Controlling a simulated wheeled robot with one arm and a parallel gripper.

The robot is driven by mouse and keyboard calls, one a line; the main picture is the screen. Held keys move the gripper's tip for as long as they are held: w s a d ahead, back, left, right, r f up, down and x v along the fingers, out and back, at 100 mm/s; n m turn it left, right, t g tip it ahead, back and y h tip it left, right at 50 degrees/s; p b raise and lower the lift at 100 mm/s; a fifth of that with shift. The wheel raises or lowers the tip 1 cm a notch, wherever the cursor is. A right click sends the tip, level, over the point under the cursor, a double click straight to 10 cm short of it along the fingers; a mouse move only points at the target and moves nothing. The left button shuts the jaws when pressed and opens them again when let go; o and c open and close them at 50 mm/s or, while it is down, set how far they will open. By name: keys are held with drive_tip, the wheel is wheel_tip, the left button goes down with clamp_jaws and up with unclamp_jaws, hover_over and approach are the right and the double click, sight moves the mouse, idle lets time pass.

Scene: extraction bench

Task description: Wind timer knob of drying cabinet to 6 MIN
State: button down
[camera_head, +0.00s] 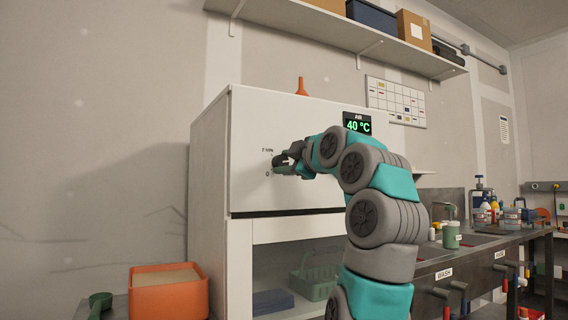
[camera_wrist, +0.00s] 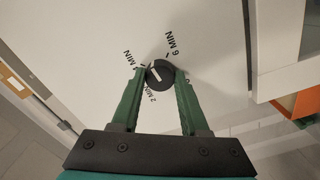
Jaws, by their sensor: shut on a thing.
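The drying cabinet (camera_head: 262,120) is a white box whose front faces me; a display (camera_head: 357,123) on its top right reads 40 °C. The timer knob (camera_wrist: 160,75) is a dark round dial on its front panel (camera_wrist: 95,45), with a white pointer line. Labels 2 MIN, 4 MIN, 6 MIN and 0 ring it. The pointer lies on the upper-left side of the knob in the wrist view, roughly toward the 4 MIN mark. My gripper (camera_wrist: 160,80) is shut on the knob, one green finger on each side. In the head view my gripper (camera_head: 284,165) hides the knob.
An orange bin (camera_head: 168,296) stands low at the left of the cabinet. An orange funnel (camera_head: 301,86) stands on its top. A green basket (camera_head: 314,284) sits in the open space below. A bench (camera_head: 470,262) with bottles is at the right.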

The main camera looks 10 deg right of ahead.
drive_tip(key=shift+s+a+f+m+b, duration=0.1)
drive_tip(key=shift+f+m+b, duration=0.15)
drive_tip(key=shift+m+b, duration=0.5)
drive_tip(key=m+b, duration=0.2)
drive_tip(key=m, duration=0.1)
drive_tip(key=shift+m, duration=0.25)
drive_tip(key=m, duration=0.4)
drive_tip(key=shift+r+m+b, duration=0.25)
drive_tip(key=shift+m+b, duration=0.05)
drive_tip(key=shift+b, duration=0.1)
drive_tip(key=shift+c, duration=2)
unclamp_jaws()
drive_tip(key=b+v, duration=0.3)
drive_tip(key=v, duration=0.4)
drive_tip(key=shift+s+d, duration=0.2)
drive_tip(key=shift+s, duration=0.15)
